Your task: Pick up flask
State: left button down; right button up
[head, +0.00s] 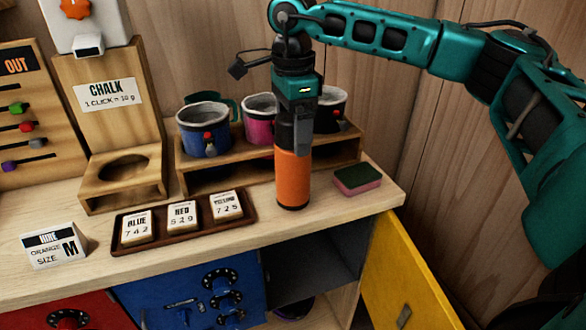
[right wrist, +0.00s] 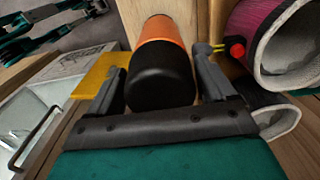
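The flask (head: 293,175) is orange with a black top and stands upright on the wooden counter, right of the middle of the head view. My right gripper (head: 299,118) points down at its top from above. In the right wrist view, the flask's black cap (right wrist: 160,78) lies between the two fingers of the right gripper (right wrist: 156,60), with one finger close along each side. I cannot tell whether the fingers press on it or stand just clear. My left gripper is not in view.
A wooden shelf (head: 225,178) with several chalk pots stands behind the flask. A green and pink sponge (head: 357,179) lies to its right. A tray (head: 185,234) with number cards is to its left. A yellow cabinet door (head: 408,285) stands open below the counter's right edge.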

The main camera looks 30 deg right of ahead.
jog(key=c, duration=1.4)
jog(key=shift+r, duration=0.1)
jog(key=shift+c, duration=0.2)
